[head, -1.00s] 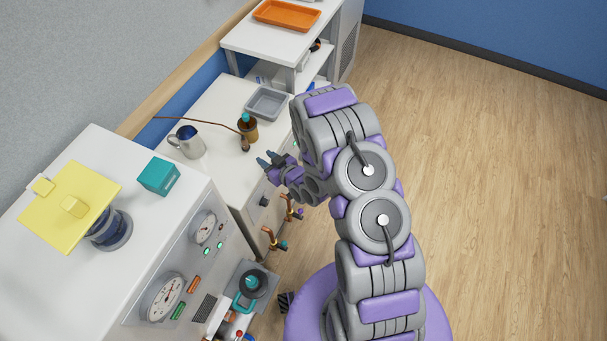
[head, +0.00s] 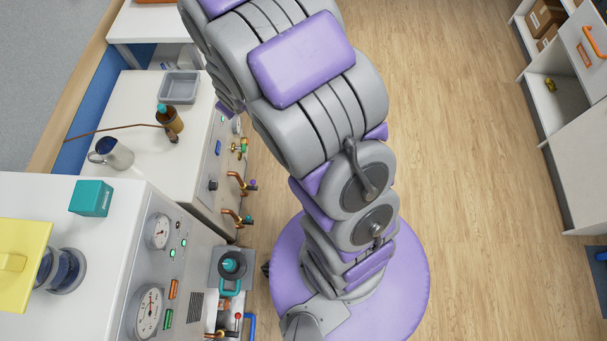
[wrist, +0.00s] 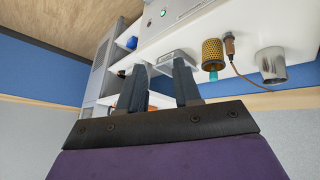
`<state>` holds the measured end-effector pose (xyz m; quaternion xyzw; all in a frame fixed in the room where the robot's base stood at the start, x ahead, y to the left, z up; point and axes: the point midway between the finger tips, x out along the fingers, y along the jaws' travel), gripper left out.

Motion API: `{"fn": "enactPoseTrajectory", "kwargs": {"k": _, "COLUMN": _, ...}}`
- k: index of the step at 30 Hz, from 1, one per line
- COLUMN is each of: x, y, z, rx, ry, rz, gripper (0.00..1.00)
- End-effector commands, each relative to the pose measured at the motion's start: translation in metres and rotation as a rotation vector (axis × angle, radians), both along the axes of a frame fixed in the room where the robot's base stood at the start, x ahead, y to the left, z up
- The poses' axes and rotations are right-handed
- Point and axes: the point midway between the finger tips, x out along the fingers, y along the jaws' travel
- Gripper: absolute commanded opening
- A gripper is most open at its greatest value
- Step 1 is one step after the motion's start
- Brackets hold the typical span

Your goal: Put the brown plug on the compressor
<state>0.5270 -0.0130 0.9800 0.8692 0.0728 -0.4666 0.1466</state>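A brown plug (head: 173,135) on a thin brown cable lies on the white counter, beside a brown cylinder with a teal top (head: 169,118). In the wrist view, which looks upside down, the plug (wrist: 230,45) and its cable are right of my fingers, next to the perforated cylinder (wrist: 212,52). My gripper (wrist: 160,66) is open and empty, its two dark fingers apart and away from the plug. In the head view my arm hides the gripper. A white machine with gauges (head: 130,225) is at lower left; I cannot tell whether it is the compressor.
A metal mug (head: 110,153) and grey tray (head: 180,87) stand on the counter. A teal box (head: 91,198) and yellow plate (head: 22,262) are on the white machine. Copper pipes (head: 238,182) stick out from the counter's front. Wooden floor is clear at right.

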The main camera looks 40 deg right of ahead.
Motion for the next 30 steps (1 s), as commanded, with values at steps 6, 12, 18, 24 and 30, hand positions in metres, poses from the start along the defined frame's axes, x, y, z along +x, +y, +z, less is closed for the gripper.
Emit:
{"fn": "enactPoseTrajectory", "kwargs": {"k": 6, "x": -0.063, "y": -0.017, "z": 0.055, "rx": -0.022, "ry": 0.157, "rz": -0.122, "gripper": 0.33}}
{"fn": "enactPoseTrajectory", "kwargs": {"k": 12, "x": -0.139, "y": -0.02, "z": 0.097, "rx": -0.009, "ry": 0.322, "rz": -0.219, "gripper": 0.33}}
{"fn": "enactPoseTrajectory", "kwargs": {"k": 18, "x": -0.226, "y": -0.011, "z": 0.134, "rx": 0.025, "ry": 0.491, "rz": -0.288, "gripper": 0.33}}
{"fn": "enactPoseTrajectory", "kwargs": {"k": 24, "x": -0.306, "y": 0.004, "z": 0.163, "rx": 0.063, "ry": 0.642, "rz": -0.319, "gripper": 0.33}}
{"fn": "enactPoseTrajectory", "kwargs": {"k": 30, "x": -0.35, "y": 0.013, "z": 0.175, "rx": 0.079, "ry": 0.727, "rz": -0.326, "gripper": 0.33}}
